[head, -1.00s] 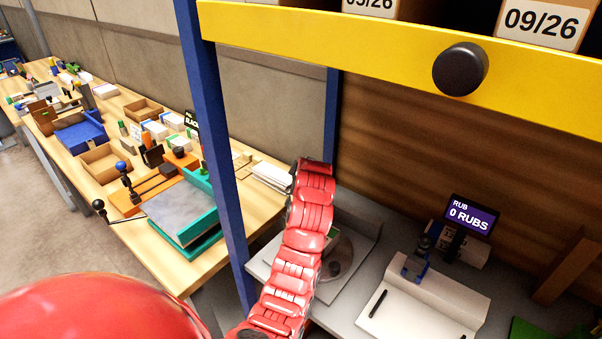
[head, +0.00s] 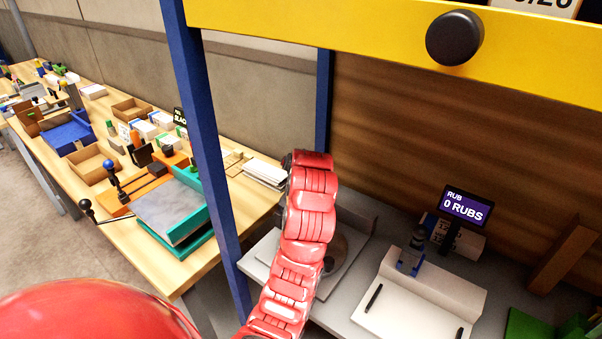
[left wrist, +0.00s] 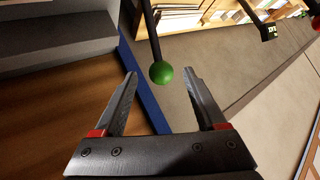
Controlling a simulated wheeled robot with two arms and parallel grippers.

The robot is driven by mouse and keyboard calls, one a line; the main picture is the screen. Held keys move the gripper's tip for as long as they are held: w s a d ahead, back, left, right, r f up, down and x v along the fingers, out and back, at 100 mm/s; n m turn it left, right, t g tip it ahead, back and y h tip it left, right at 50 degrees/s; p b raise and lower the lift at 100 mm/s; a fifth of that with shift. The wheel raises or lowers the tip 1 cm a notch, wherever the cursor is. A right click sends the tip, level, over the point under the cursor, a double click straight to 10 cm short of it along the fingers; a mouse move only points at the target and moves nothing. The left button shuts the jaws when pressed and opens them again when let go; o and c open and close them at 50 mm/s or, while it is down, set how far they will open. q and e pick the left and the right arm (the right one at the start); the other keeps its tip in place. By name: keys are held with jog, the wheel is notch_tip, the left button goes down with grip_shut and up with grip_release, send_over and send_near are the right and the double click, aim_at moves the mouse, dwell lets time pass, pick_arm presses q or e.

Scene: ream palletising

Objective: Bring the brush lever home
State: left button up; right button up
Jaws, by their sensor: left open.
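In the left wrist view a green ball knob (left wrist: 161,74) sits on the end of a dark rod (left wrist: 151,32) that comes down from the top edge. I take this to be the lever, but its base is out of view. My left gripper (left wrist: 160,75) is open. The knob shows in line with the gap between its fingertips; I cannot tell how far beyond them it is. No contact is visible. In the head view a red arm (head: 305,225) of mine reaches up the middle; its gripper is hidden there. My right gripper is not seen.
A blue post (head: 208,150) and a yellow beam (head: 330,42) with a black knob (head: 454,37) frame the station. A display (head: 467,207) reads "RUB 0 RUBS" above a white pad (head: 405,305). A cluttered wooden bench (head: 150,270) stands left.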

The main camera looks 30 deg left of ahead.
pick_arm(q)
jog(key=p+v, duration=0.5)
jog(key=v, duration=0.4)
jog(key=shift+s+d+p, duration=0.2)
jog(key=shift+p, duration=0.2)
jog(key=shift+r, duration=0.1)
